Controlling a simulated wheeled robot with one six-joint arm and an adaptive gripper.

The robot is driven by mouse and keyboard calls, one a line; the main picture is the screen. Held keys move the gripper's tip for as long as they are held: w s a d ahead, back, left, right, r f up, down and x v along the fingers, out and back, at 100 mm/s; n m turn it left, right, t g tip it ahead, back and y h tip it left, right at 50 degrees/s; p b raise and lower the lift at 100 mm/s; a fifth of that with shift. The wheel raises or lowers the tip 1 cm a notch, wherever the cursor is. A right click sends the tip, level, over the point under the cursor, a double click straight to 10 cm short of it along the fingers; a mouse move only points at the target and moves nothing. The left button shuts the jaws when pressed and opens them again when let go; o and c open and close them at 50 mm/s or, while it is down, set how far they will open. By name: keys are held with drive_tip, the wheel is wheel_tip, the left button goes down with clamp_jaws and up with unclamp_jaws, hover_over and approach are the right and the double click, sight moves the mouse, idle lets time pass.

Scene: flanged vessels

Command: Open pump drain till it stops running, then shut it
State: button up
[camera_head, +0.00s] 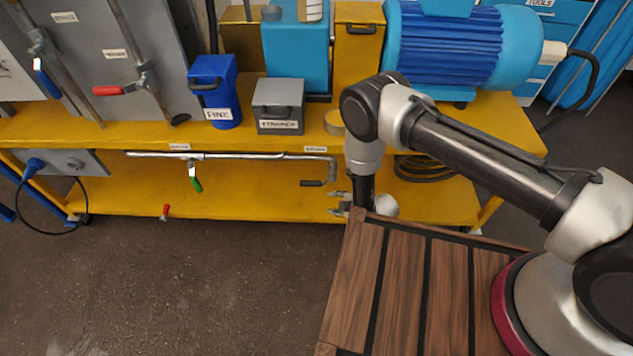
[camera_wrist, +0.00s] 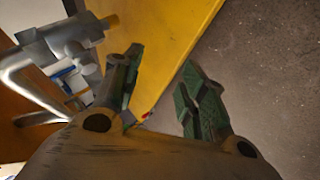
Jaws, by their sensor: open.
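A grey pipe (camera_head: 250,156) runs along the front of the yellow bench below its top. A valve with a green handle (camera_head: 195,184) hangs from it near the middle. At its right end, the pipe bends down by a dark handle (camera_head: 312,183). Small labels sit above both; I cannot read which one is the pump drain. My gripper (camera_head: 338,203) is low at the bench front, right of the dark handle. In the wrist view my gripper (camera_wrist: 163,85) is open with nothing between its fingers. A grey pipe fitting (camera_wrist: 62,42) shows beside its left finger, apparently apart from it.
A small red-handled part (camera_head: 166,211) sits at the bench's lower edge. A blue box (camera_head: 212,85) and a grey box (camera_head: 278,103) stand on the bench top. A blue motor (camera_head: 450,45) is at the right. The floor (camera_head: 180,285) in front is clear.

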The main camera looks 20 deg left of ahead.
sight(311, 183)
drive_tip(key=w+a+r+n+t+y, duration=0.1)
drive_tip(key=a+y, duration=0.1)
drive_tip(key=a, duration=0.1)
drive_tip(key=w+a+r+n+t+y, duration=0.1)
drive_tip(key=a+n+y, duration=0.1)
drive_tip(key=a, duration=0.2)
drive_tip(key=w+a+r+n+t+y, duration=0.1)
drive_tip(key=a+r+n+y, duration=0.1)
drive_tip(key=a, duration=0.1)
drive_tip(key=shift+a, duration=0.3)
drive_tip(key=shift+c, duration=0.4)
clamp_jaws()
